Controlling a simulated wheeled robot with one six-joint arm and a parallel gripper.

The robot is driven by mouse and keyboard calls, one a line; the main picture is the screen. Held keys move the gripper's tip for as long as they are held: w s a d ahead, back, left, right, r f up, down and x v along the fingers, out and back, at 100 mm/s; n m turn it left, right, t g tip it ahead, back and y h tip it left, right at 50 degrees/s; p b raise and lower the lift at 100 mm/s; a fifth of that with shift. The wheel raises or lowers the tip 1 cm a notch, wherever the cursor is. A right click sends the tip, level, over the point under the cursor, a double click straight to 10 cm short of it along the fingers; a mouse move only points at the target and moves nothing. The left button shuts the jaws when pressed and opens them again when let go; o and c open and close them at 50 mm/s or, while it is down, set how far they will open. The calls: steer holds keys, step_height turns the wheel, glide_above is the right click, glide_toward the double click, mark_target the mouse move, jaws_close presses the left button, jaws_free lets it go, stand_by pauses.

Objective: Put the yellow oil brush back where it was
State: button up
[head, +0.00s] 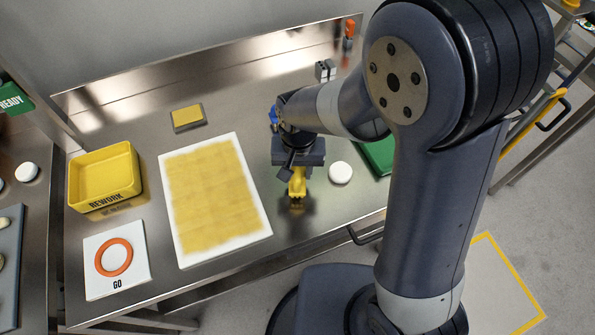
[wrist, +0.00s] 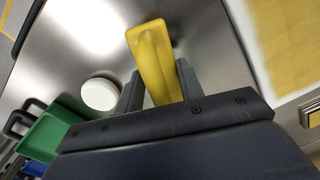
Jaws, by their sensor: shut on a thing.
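The yellow oil brush (wrist: 153,62) is between the two fingers of my gripper (wrist: 157,88) in the wrist view, and the fingers are shut on it. In the head view my gripper (head: 297,172) points down and the yellow brush (head: 297,188) hangs below it, over bare steel table. I cannot tell whether the brush touches the table. A small yellow-topped grey block (head: 187,117) lies on the table at the back left. My arm hides part of the table's right side.
A white board with an oily yellow sheet (head: 210,195) lies left of my gripper. A white disc (head: 340,172) and a green tray (head: 380,155) are to the right. A yellow REWORK bin (head: 105,177) and a GO card with an orange ring (head: 115,258) stand further left.

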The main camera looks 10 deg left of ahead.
steer(key=shift+f, duration=0.75)
steer(key=shift+f, duration=0.2)
steer(key=o, duration=1)
steer(key=shift+o, duration=0.2)
steer(key=shift+r, duration=0.15)
step_height(320, 180, up, 12)
steer(key=shift+d+r, duration=0.1)
